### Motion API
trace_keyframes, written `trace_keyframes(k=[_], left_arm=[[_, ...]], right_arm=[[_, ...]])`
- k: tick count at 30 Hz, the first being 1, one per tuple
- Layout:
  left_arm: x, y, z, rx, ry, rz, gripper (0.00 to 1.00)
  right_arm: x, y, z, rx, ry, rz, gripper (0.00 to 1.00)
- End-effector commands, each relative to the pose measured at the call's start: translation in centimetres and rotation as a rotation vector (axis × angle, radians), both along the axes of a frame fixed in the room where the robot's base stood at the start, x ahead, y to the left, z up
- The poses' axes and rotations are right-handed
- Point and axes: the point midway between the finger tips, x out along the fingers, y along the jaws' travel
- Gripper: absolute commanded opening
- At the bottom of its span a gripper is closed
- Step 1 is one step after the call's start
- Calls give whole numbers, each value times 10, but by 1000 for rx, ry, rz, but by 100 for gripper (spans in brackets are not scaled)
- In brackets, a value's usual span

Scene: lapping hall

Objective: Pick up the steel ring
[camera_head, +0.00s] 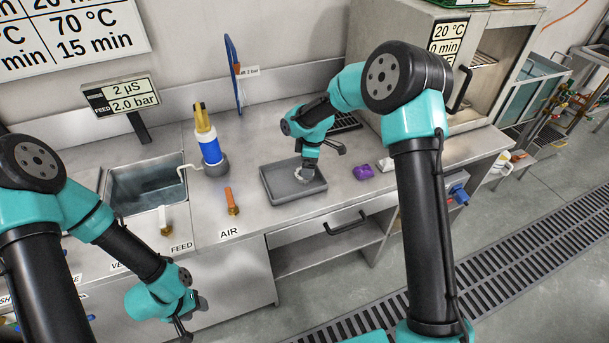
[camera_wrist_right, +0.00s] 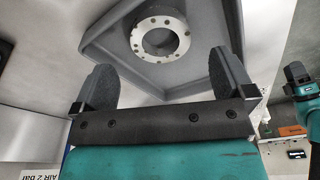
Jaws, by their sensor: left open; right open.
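The steel ring (camera_wrist_right: 182,42) is a bright flat ring with small holes around its face. It lies in the grey tray (camera_wrist_right: 108,28), and in the head view a small part of it (camera_head: 299,174) shows under my right gripper (camera_head: 308,168). In the right wrist view the fingers of my right gripper (camera_wrist_right: 163,72) are spread wide, one to each side of the ring's line, with nothing between them. The ring lies beyond the fingertips there. My left gripper (camera_head: 187,318) is open and empty, low in front of the bench, far from the tray (camera_head: 279,200).
A purple block (camera_head: 362,172) and a small white piece (camera_head: 386,164) lie right of the tray. A blue-white bottle (camera_head: 209,146), an orange-handled air valve (camera_head: 231,201) and a sink (camera_head: 148,190) are to the left. A steel cabinet (camera_head: 510,60) stands behind right.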

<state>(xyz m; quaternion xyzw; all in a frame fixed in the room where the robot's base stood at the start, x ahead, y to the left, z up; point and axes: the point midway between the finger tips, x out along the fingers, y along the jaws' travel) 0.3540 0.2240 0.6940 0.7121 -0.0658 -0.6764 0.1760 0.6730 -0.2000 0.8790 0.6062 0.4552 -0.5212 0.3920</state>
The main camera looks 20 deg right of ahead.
Motion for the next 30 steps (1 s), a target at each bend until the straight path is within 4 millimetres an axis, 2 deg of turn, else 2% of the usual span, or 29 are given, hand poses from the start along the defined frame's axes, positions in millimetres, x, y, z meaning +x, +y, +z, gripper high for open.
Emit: trace_keyframes(k=[6, 11, 26, 30], left_arm=[[0, 0, 0, 0, 0, 0, 49], [0, 0, 0, 0, 0, 0, 49], [0, 0, 0, 0, 0, 0, 49], [0, 0, 0, 0, 0, 0, 49]], right_arm=[[0, 3, -30, 0, 4, 0, 100], [1, 6, -45, 0, 2, 0, 100], [1, 6, -46, 0, 1, 0, 100], [1, 6, -46, 0, 1, 0, 88]])
